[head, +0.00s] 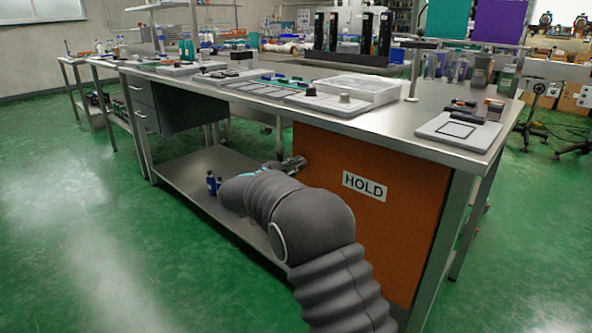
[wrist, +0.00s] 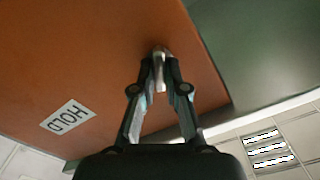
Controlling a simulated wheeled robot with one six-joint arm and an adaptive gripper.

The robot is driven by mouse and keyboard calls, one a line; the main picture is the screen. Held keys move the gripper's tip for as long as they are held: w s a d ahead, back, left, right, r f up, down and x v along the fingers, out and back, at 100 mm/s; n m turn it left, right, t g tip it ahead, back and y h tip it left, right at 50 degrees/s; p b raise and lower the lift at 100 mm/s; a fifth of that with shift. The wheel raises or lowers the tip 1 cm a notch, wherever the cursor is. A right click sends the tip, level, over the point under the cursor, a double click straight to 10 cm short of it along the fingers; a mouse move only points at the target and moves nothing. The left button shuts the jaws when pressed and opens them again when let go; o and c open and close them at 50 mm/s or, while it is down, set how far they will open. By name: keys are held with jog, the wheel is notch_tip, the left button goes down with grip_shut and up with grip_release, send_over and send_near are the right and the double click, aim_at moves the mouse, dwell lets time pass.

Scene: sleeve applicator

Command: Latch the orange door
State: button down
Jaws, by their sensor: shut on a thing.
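The orange door (head: 400,220) fills the right part of the metal bench's front and carries a white HOLD label (head: 366,186). It looks about flush with the bench front; whether a small gap stays at its edge I cannot tell. My gripper (head: 293,164) is at the door's upper left edge. In the wrist view, my gripper (wrist: 164,78) is shut on a small silver handle (wrist: 161,50) near the edge of the orange door (wrist: 95,50). The fingertips hide part of the handle. No separate latch part can be made out.
The bench top (head: 390,122) above the door holds trays and a clear box (head: 353,88). The green floor (head: 70,220) at the left is clear.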

jog(key=m+b, duration=0.6)
jog(key=m, duration=0.1)
jog(key=m+b, duration=0.3)
jog(key=m, duration=0.1)
jog(key=shift+s+d+f, duration=0.1)
jog(key=shift+f, duration=0.15)
jog(key=shift+m, duration=0.3)
jog(key=c, duration=1.2)
grip_release()
jog(key=v, duration=1.2)
